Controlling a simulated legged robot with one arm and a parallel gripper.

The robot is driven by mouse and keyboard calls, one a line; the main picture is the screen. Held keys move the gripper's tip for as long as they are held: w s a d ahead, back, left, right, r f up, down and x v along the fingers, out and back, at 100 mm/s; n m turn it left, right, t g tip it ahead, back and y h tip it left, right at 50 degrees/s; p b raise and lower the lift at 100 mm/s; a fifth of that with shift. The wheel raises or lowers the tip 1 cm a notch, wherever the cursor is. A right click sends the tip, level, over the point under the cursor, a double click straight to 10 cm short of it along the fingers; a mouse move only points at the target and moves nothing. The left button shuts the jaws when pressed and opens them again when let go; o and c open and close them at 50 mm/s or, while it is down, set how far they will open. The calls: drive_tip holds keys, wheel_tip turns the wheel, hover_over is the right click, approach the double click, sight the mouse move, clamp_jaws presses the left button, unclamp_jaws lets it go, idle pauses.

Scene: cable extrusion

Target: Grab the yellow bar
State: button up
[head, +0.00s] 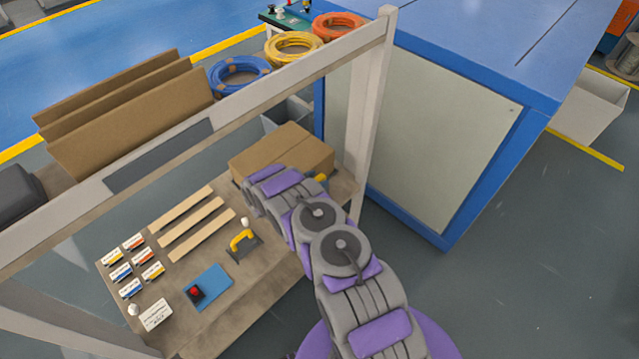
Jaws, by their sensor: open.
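A yellow bar (242,238), shaped like an arched handle, stands on a small dark base plate on the brown workbench (228,322). It is near the bench's middle, left of my arm and fully visible. My gripper (252,192) is at the far end of my grey and purple arm, above the bench beside the cardboard box. It is open and apart from the bar, farther back. Its fingers are hard to make out from here. A small yellow piece (321,178) shows behind my arm by the box; most of it is hidden.
A closed cardboard box (285,150) sits at the bench's back right. Wooden strips (190,222), small labelled boxes (130,265) and a red button (195,292) on a blue plate (213,283) surround the bar's left side.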

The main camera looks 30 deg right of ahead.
drive_tip(key=shift+w+d+f, duration=0.1)
drive_tip(key=shift+d, duration=0.1)
drive_tip(key=shift+a, duration=0.25)
drive_tip(key=shift+d, duration=0.2)
drive_tip(key=c, duration=1.1)
drive_tip(key=shift+o, duration=0.2)
drive_tip(key=shift+a, duration=0.1)
